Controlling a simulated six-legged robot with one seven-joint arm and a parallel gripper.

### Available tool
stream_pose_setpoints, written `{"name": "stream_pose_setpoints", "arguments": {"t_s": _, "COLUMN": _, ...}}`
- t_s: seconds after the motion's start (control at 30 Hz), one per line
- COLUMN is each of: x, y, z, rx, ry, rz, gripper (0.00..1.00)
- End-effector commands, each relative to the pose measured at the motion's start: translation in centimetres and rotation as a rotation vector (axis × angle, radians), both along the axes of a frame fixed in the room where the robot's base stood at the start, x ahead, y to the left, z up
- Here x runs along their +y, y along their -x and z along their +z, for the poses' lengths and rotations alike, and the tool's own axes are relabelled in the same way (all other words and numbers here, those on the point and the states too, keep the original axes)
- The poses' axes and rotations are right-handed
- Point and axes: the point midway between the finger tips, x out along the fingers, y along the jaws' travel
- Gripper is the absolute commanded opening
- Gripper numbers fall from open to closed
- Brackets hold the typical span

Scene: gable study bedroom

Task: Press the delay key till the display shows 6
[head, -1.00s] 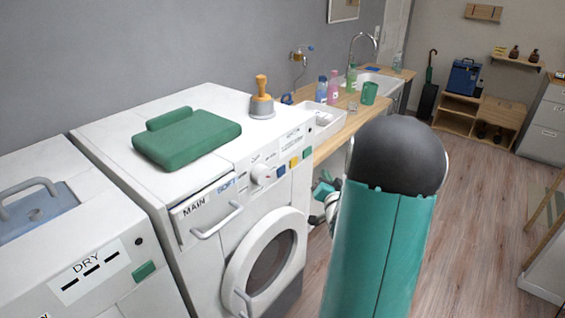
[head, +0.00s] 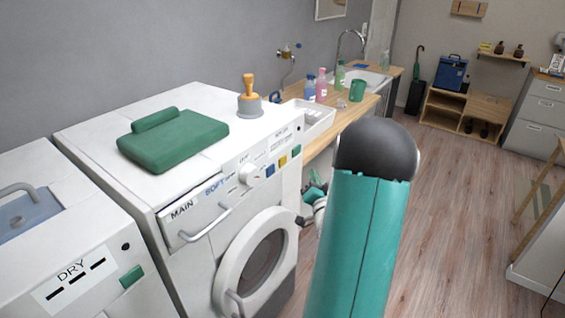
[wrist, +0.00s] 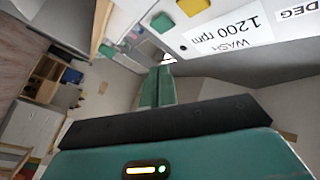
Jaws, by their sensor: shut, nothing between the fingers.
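The white washing machine (head: 205,215) stands left of my arm, its round door shut. Its front panel carries a blue key (head: 269,171), a yellow key (head: 282,161) and a green key (head: 296,151), right of a white dial (head: 250,174). In the wrist view the yellow key (wrist: 193,6) and green key (wrist: 162,22) sit beside a display strip (wrist: 232,36) reading "WASH 1200 rpm". I cannot read which key is delay. My gripper (wrist: 157,72) is shut and empty, apart from the keys. In the head view it is partly hidden behind my arm.
A dryer (head: 80,265) stands at left. A wooden counter with sink (head: 362,79) is behind. The floor (head: 455,200) at right is clear.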

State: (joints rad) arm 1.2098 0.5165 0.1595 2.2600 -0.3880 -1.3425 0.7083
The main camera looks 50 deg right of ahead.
Motion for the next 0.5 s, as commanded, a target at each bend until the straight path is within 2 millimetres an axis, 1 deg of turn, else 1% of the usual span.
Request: {"name": "stream_pose_setpoints", "arguments": {"t_s": 0.5, "x": 0.7, "y": -6.8, "z": 0.0, "rx": -0.001, "ry": 0.000, "rz": 0.006, "gripper": 0.00}}
